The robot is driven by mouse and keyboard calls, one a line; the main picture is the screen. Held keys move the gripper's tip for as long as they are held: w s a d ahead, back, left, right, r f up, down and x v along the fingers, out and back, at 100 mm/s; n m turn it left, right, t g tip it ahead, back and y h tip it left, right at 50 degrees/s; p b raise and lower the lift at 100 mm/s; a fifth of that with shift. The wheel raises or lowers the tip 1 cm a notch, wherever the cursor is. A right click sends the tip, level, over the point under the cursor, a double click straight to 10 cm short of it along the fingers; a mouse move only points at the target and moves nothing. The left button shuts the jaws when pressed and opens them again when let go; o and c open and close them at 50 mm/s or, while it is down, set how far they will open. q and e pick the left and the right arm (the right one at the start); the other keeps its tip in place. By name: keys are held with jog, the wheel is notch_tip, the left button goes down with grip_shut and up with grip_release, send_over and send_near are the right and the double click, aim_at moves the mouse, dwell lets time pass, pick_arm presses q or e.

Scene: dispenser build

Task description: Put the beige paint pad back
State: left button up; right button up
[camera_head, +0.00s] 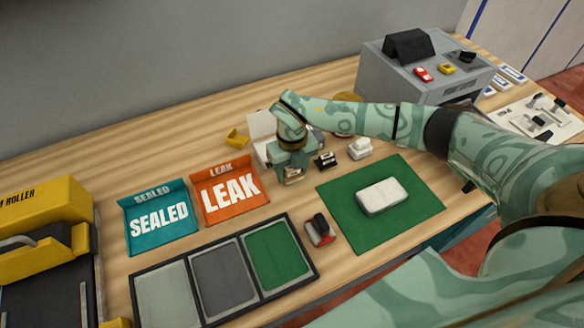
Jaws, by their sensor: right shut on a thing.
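My right gripper (292,172) points down behind the green mat, at the right of the orange LEAK bin. It is shut on a small pale beige piece, which looks like the beige paint pad (293,180). The jaws hide most of it, and I cannot tell whether it touches the table. A whitish open holder (262,127) stands just behind the gripper, partly hidden by it. My left gripper is not in view.
A white block (382,195) lies on the green mat (420,208). A red and black tool (319,230) stands beside the three-panel tray (197,316). Teal SEALED (159,217) and orange LEAK (229,189) bins stand left. Small black (326,160) and white (360,148) items sit right of the gripper.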

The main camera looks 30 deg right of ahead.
jog(key=shift+f, duration=0.35)
jog(key=o, duration=1.5)
jog(key=shift+o, duration=0.2)
jog(key=shift+r, duration=0.1)
jog(key=shift+r+p, duration=3.25)
jog(key=shift+r, duration=0.7)
